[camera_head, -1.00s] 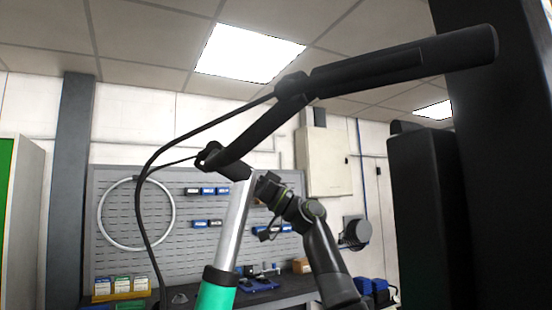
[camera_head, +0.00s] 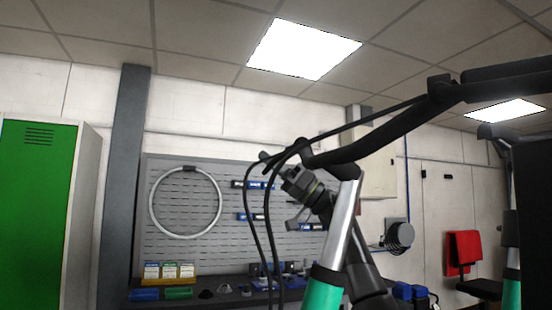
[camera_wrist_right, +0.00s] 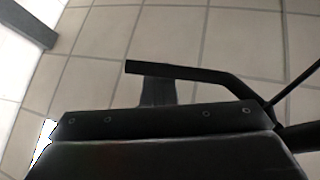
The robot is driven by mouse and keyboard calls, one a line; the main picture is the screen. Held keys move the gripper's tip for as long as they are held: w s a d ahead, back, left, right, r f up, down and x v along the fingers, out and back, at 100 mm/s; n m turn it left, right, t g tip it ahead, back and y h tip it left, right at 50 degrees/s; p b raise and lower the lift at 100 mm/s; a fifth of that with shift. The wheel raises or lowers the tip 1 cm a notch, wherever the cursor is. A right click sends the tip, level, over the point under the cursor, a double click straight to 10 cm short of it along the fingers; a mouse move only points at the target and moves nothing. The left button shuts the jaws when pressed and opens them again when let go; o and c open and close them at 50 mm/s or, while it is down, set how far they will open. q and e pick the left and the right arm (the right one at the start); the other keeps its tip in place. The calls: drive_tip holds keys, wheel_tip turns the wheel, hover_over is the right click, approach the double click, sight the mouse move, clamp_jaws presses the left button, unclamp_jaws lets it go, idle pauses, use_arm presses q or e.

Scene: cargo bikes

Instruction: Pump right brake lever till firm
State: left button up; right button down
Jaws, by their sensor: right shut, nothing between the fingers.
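The black handlebar (camera_head: 385,143) crosses the right half of the head view above a silver steerer (camera_head: 343,220) and green frame tube (camera_head: 322,290). The near grip (camera_head: 510,70) is cut off by the right edge. My right gripper (camera_head: 287,170) is behind the steerer, up by the far end of the bar. In the right wrist view a bent black lever (camera_wrist_right: 195,70) runs across just beyond my gripper (camera_wrist_right: 158,90), whose fingers are shut and empty. I cannot tell whether they touch it. My left gripper is not in view.
Black cables (camera_head: 255,215) hang in loops left of the steerer. A grey pegboard (camera_head: 215,245) with a wheel rim (camera_head: 152,215) stands behind a workbench (camera_head: 215,298). A green cabinet (camera_head: 38,220) is at left.

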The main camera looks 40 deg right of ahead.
drive_tip(key=shift+s+d+f, duration=0.15)
drive_tip(key=shift+d+f, duration=0.15)
drive_tip(key=shift+f, duration=0.25)
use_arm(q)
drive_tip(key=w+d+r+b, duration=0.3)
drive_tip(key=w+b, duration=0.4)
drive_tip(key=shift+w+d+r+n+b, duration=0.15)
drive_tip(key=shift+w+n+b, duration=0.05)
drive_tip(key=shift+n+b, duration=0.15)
use_arm(e)
drive_tip(key=s+d+r+v, duration=0.1)
drive_tip(key=r+v, duration=0.1)
drive_tip(key=v, duration=1.7)
drive_tip(key=shift+s+d+f, duration=0.2)
drive_tip(key=shift+s, duration=0.15)
